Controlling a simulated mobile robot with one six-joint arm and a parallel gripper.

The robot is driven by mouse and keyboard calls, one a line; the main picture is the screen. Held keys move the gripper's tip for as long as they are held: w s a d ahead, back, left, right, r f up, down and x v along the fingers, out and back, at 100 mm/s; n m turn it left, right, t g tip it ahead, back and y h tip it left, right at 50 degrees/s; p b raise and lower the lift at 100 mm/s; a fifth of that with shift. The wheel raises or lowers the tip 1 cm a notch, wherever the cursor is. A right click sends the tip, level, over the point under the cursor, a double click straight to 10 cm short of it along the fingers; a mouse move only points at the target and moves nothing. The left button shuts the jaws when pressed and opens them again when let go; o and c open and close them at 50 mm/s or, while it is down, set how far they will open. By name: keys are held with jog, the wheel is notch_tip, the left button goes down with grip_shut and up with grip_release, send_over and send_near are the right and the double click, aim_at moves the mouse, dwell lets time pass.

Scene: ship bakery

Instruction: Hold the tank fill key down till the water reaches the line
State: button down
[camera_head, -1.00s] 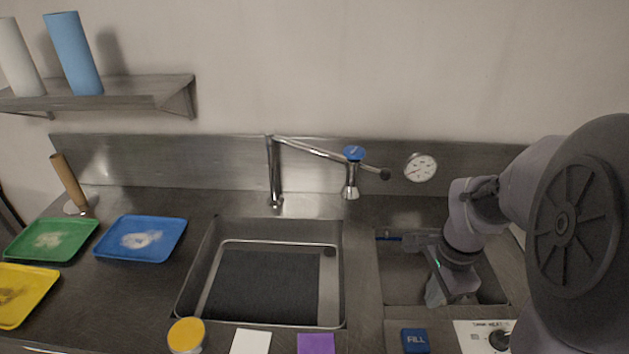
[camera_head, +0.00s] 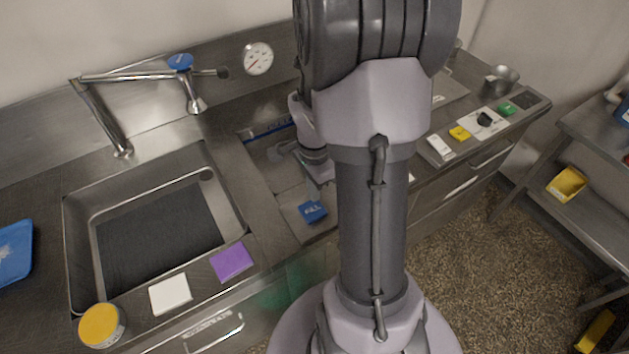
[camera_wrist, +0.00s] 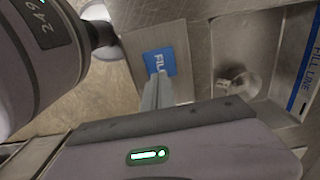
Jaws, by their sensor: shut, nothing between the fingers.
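The blue FILL key (camera_head: 312,212) sits on the counter's front strip, before the tank (camera_head: 262,158). It also shows in the wrist view (camera_wrist: 160,62). My gripper (camera_wrist: 158,78) is shut and empty, pointing at the key; its fingertips overlap the key's lower edge in the wrist view. I cannot tell whether they touch or press it. In the head view my gripper (camera_head: 314,188) is just behind and above the key, partly hidden by my arm. The blue fill line (camera_wrist: 305,70) runs along the tank wall. I cannot make out a water level in the tank.
A sink (camera_head: 160,225) with a dark mat lies left of the tank, under a tap (camera_head: 190,90). A white card (camera_head: 170,295), a purple card (camera_head: 232,262) and a yellow-lidded jar (camera_head: 101,325) stand along the front edge. A gauge (camera_head: 257,58) is on the backsplash.

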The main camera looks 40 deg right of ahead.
aim_at(314, 209)
notch_tip(314, 209, down, 5)
jog(key=shift+f+b, duration=0.1)
jog(key=shift+b, duration=0.55)
